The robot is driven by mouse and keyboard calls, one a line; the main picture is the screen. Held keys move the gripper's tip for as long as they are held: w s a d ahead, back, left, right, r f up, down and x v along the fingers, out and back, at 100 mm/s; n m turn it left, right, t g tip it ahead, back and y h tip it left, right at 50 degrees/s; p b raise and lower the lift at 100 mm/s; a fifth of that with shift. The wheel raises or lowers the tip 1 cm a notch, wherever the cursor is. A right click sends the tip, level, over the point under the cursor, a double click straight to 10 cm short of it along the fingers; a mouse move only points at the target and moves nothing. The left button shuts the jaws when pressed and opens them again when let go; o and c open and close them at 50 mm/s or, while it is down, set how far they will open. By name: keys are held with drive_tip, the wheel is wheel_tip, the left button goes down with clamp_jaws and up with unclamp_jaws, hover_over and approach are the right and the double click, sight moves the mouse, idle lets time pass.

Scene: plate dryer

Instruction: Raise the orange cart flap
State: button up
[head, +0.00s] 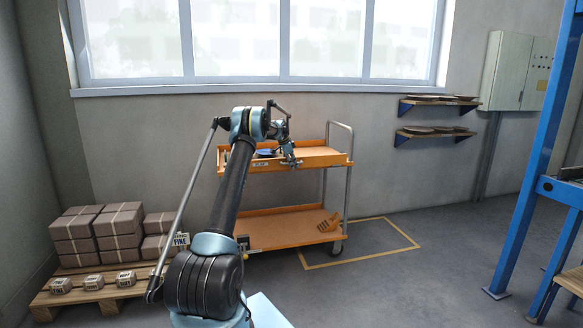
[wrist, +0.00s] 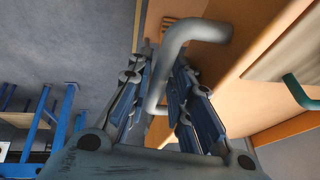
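The orange cart (head: 290,228) stands below the window, with an upper tray and a lower shelf. Its upper front edge (head: 325,161) is partly hidden behind my arm, and I cannot tell which panel is the flap. My gripper (head: 290,156) is at the upper tray, right of its middle. In the wrist view my gripper (wrist: 163,62) has its two fingers apart. A bent grey tube (wrist: 195,33) runs between or just over them; I cannot tell whether they touch it. Orange cart panels (wrist: 225,75) fill the right of that view.
A dark blue item (head: 265,153) lies on the upper tray. An orange-brown object (head: 329,223) sits on the lower shelf. A pallet (head: 90,300) with boxes stands at left. A blue frame (head: 548,150) stands at right. The floor (head: 430,275) between is clear.

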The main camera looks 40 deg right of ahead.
drive_tip(key=shift+r, duration=0.1)
drive_tip(key=v, duration=1.1)
drive_tip(key=shift+a+r, duration=0.25)
drive_tip(key=shift+r, duration=0.05)
